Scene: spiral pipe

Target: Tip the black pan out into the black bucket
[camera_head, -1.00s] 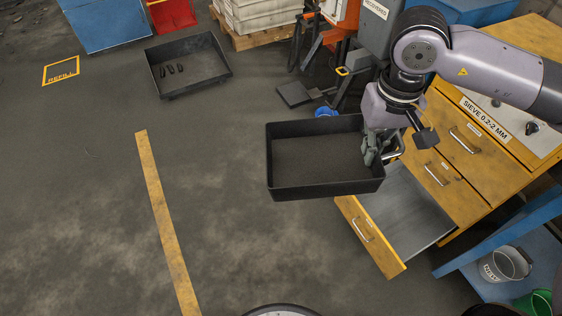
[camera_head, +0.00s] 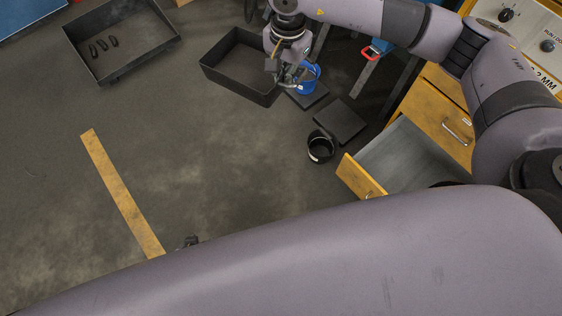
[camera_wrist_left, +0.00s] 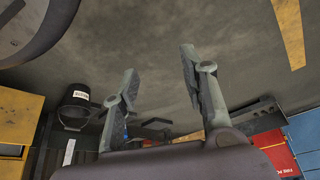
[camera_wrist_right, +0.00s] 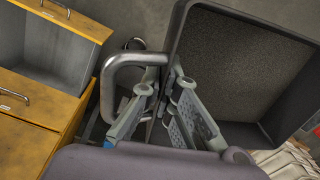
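The black pan (camera_head: 240,66) is upright, with dark, grainy material on its bottom; the right wrist view shows it close up (camera_wrist_right: 235,70). A dark bucket with a white label (camera_wrist_left: 76,106) shows in the left wrist view.
A blue bucket (camera_head: 309,80) is just right of the pan. A dark flat plate (camera_head: 340,122) lies above the black bucket. An open drawer (camera_head: 385,165) juts out on the right. A large black tray (camera_head: 125,40) with several dark pieces lies at top left. Open floor lies between.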

